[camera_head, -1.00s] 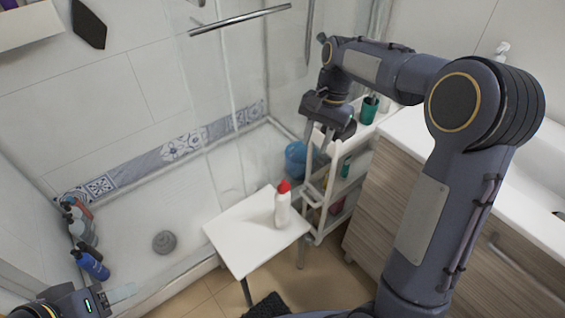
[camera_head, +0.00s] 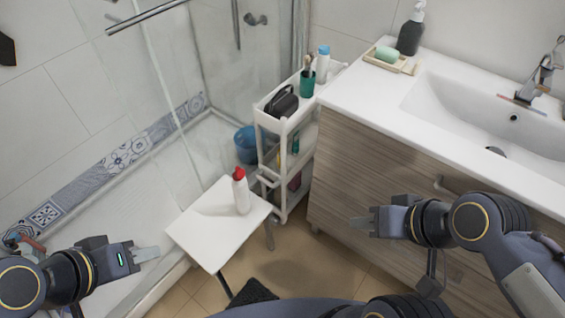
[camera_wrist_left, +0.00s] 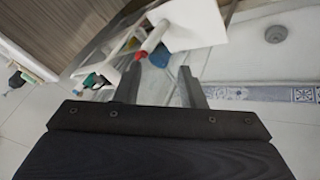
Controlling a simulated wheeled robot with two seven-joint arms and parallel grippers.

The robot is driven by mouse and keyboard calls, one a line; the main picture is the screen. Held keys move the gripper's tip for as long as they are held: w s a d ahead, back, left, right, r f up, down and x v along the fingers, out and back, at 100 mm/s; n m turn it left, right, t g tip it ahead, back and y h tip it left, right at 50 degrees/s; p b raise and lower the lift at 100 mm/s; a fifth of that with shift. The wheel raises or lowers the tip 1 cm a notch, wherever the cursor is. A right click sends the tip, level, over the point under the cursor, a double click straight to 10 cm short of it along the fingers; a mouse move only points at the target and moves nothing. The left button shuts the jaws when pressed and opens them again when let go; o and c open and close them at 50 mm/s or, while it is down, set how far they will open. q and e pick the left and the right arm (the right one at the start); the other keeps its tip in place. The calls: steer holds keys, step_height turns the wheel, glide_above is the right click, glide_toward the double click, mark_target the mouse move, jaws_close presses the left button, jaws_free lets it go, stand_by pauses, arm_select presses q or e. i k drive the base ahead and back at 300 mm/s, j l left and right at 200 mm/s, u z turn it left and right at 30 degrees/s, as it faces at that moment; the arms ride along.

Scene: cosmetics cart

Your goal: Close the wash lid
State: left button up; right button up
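A white bottle with a red top (camera_head: 241,191) stands upright on a small white stool (camera_head: 205,233); I cannot tell whether its lid is open or closed. It also shows in the left wrist view (camera_wrist_left: 154,40), past the fingertips. My left gripper (camera_head: 148,254) is left of the stool, apart from the bottle. In the left wrist view its two fingers (camera_wrist_left: 160,88) are spread with nothing between them. My right gripper (camera_head: 362,221) is right of the stool, in front of the wooden cabinet, with nothing visible in it. Its finger gap is too small to judge.
A white cart (camera_head: 268,123) behind the stool carries a black case (camera_head: 282,102), a green cup (camera_head: 307,84) and a blue-capped bottle (camera_head: 322,63). The sink cabinet (camera_head: 375,165) stands at right. A blue bucket (camera_head: 246,146) is beside the cart. Space around the bottle is clear.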

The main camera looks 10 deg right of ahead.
mark_target(239, 173)
steer(key=j+z, duration=0.85)
steer(key=z, duration=0.15)
steer(key=j+z, duration=0.5)
steer(key=k+j, duration=0.15)
